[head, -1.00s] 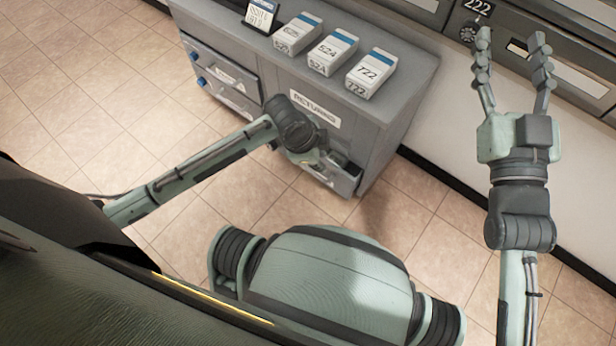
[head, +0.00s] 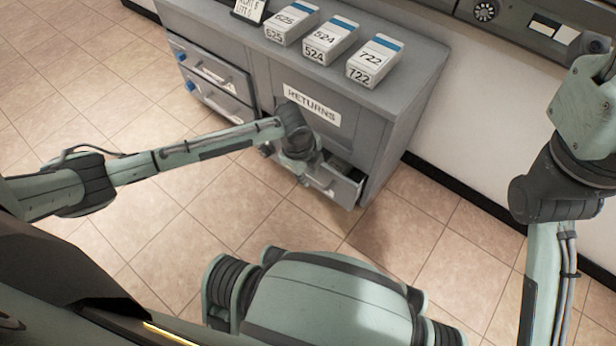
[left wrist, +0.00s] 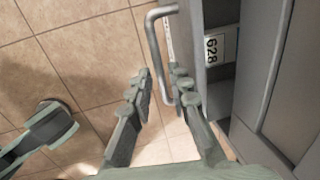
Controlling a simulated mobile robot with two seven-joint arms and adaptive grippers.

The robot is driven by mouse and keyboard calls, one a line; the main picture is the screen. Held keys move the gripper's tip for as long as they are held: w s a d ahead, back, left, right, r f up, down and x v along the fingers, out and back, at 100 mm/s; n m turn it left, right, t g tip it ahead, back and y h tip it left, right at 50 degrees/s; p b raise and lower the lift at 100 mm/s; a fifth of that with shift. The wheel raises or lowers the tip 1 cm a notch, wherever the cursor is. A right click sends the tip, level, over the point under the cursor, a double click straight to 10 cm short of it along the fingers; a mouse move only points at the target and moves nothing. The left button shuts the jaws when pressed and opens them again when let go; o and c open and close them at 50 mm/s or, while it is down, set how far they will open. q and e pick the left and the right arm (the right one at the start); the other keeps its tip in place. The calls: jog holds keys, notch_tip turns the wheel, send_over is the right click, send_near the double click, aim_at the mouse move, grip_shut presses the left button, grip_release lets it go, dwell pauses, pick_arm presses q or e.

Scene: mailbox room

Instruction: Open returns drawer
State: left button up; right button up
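The returns drawer (head: 333,186) is at the bottom of the grey cabinet, below the RETURNS label (head: 312,104). It stands partly pulled out, and its dark inside shows. In the left wrist view its metal bar handle (left wrist: 154,45) stands out from the drawer front (left wrist: 191,50). My left gripper (head: 303,172) is at the drawer front, its fingers mostly hidden in the head view. In the left wrist view the gripper's fingers (left wrist: 160,75) are apart, with the handle's lower end between them. My right gripper (head: 588,100) is cut off at the right edge, its fingers out of frame.
A box labelled 628 (left wrist: 214,48) shows inside the drawer. White boxes 625 (head: 290,25), 524 (head: 328,42) and 722 (head: 373,63) stand on the cabinet top (head: 400,75). Two handled drawers (head: 215,80) are at left. The tiled floor (head: 400,240) in front is clear.

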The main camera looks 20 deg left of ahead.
pick_arm(q)
jog(key=shift+w+f, duration=0.1)
jog(key=shift+f, duration=0.3)
jog(key=shift+c, duration=0.6)
grip_shut()
